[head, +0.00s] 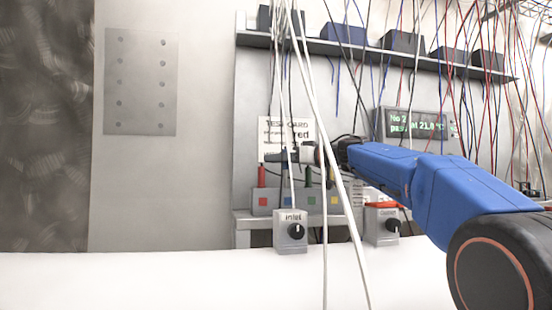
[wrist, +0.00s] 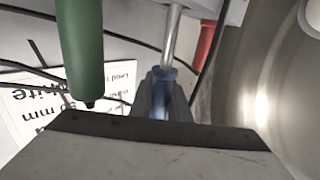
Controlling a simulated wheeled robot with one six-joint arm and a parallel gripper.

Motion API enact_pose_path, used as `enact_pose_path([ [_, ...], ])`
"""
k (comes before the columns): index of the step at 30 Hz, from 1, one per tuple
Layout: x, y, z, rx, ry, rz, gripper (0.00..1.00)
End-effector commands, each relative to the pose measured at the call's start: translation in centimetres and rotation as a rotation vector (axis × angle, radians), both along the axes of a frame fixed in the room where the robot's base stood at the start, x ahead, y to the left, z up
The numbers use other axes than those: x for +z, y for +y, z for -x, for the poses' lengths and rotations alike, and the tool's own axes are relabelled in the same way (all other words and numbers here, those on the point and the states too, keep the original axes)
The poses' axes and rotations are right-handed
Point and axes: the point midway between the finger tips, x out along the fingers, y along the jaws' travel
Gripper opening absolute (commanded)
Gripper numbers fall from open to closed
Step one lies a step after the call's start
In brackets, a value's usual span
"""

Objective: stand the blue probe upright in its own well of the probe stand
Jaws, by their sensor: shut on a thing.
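My gripper (head: 286,157) is shut on the blue probe (wrist: 160,92), above the probe stand (head: 264,209). In the wrist view the blue handle is between the fingers, and its metal rod (wrist: 172,40) runs up the picture toward the stand (wrist: 233,12). Whether the tip is inside a well cannot be told. The stand bears coloured squares; a red probe (head: 262,176) stands at its left and a green probe (head: 309,176) right of centre. In the wrist view the green probe (wrist: 80,45) is left of the blue one and the red probe (wrist: 205,45) right.
Pale cables (head: 318,115) hang in front of the stand and arm. The inlet box (head: 291,238) stands before the stand; another dial box (head: 381,228) is to the right. A test card (head: 272,133) and a display (head: 413,123) are behind. The white surface at front left is clear.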

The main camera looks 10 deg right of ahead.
Motion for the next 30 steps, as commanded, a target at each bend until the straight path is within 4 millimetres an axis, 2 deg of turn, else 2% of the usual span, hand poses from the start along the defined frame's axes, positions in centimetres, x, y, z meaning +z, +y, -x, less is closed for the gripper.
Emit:
enact_pose_path([
  [14, -0.6, 0.0, 0.0, 0.0, 0.001, 0.0, 0.0],
  [30, 1.1, 0.0, 0.0, 0.001, -0.001, 0.001, 0.0],
])
